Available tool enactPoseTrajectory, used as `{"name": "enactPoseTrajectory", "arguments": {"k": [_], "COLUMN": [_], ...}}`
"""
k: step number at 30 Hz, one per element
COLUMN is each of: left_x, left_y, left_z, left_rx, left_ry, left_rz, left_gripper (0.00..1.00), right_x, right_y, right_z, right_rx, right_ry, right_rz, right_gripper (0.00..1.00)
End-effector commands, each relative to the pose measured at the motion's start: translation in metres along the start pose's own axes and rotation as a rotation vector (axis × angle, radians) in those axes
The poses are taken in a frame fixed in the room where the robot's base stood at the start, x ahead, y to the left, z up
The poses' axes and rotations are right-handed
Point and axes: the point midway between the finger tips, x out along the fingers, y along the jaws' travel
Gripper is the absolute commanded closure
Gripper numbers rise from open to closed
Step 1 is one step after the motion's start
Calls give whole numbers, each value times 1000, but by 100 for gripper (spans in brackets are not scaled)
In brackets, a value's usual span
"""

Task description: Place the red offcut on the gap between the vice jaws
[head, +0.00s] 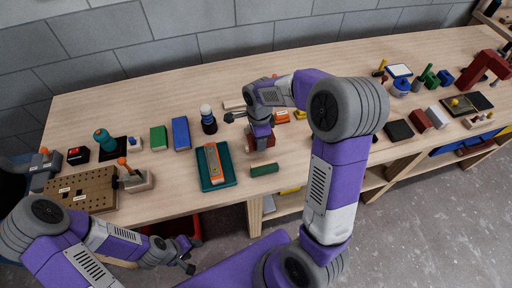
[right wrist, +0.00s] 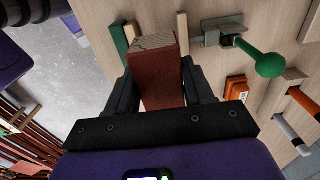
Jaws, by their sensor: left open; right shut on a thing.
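The red offcut is a brown-red block (right wrist: 158,85) with a paler end face, held between the fingers of my right gripper (right wrist: 160,75). In the head view my right gripper (head: 260,136) holds the block (head: 270,141) low over the middle of the table; I cannot tell whether it touches the wood. A grey metal fixture with a gap and a green ball handle (right wrist: 222,31), which looks like the vice, is ahead and to the right in the right wrist view. My right arm seems to hide it in the head view. My left gripper (head: 187,257) is open and empty, off the table's front edge.
A green batten (head: 265,169) lies near the front edge beside the right gripper. A teal tray (head: 228,181) with an orange tool is to its left. An orange piece (right wrist: 236,88) lies near the fixture. Bare wood shows around the battens.

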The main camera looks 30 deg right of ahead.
Motion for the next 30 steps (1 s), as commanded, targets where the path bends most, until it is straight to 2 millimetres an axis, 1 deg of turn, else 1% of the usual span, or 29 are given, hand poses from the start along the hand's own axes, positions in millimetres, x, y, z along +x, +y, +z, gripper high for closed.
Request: {"name": "enactPoseTrajectory", "arguments": {"k": [1, 3, 10, 15, 17, 23, 30], "left_x": [3, 4, 6, 10, 10, 10, 16], "left_y": [-1, -2, -2, -4, -4, -4, -6], "left_z": [0, 0, 0, -1, -1, -1, -1], "left_rx": [0, 0, 0, 0, 0, 0, 0], "left_ry": [0, 0, 0, 1, 1, 1, 1], "left_rz": [0, 0, 0, 0, 0, 0, 0], "left_gripper": [46, 46, 46, 46, 46, 46, 46], "right_x": [12, 22, 40, 65, 68, 67, 75], "right_y": [0, 0, 0, 0, 0, -1, -1], "right_z": [0, 0, 0, 0, 0, 0, 0], "right_rx": [0, -2, -3, -4, -4, -5, -6], "right_ry": [1, 1, 1, 1, 0, 0, 0], "right_rz": [3, 1, 1, 1, 0, -2, -2], "right_gripper": [85, 85, 85, 85, 85, 85, 85]}}
